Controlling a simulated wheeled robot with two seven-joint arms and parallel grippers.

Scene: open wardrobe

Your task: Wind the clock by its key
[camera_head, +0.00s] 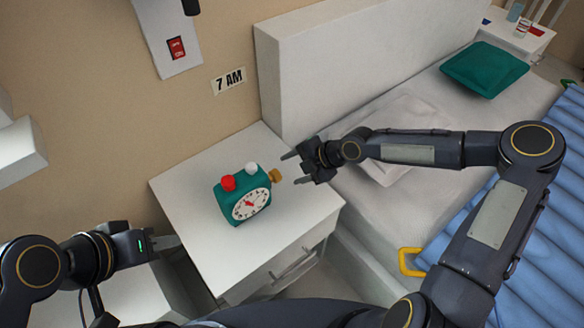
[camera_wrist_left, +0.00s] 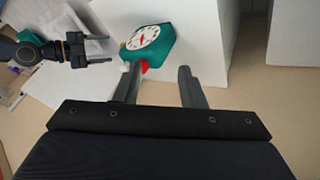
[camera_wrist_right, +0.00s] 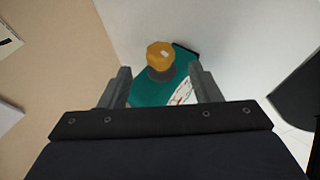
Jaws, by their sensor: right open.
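The green alarm clock (camera_head: 240,192) stands on the white nightstand (camera_head: 190,180). It has a white dial, a red and a white knob on top, and a golden key (camera_head: 275,176) on its right side. My right gripper (camera_head: 287,168) is open just to the right of the key, with its fingers apart and pointing at it. In the right wrist view the key (camera_wrist_right: 160,56) lies beyond and between the open fingers (camera_wrist_right: 160,80), not visibly touched. My left gripper (camera_head: 172,242) is open and empty, left of and in front of the clock; its fingers (camera_wrist_left: 158,80) show apart in the left wrist view.
The bed (camera_head: 370,200) with a white headboard (camera_head: 350,65) stands right of the nightstand. A "7 AM" sign (camera_head: 229,80) and a panel with a red switch (camera_head: 176,48) are on the wall. The nightstand top around the clock is clear.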

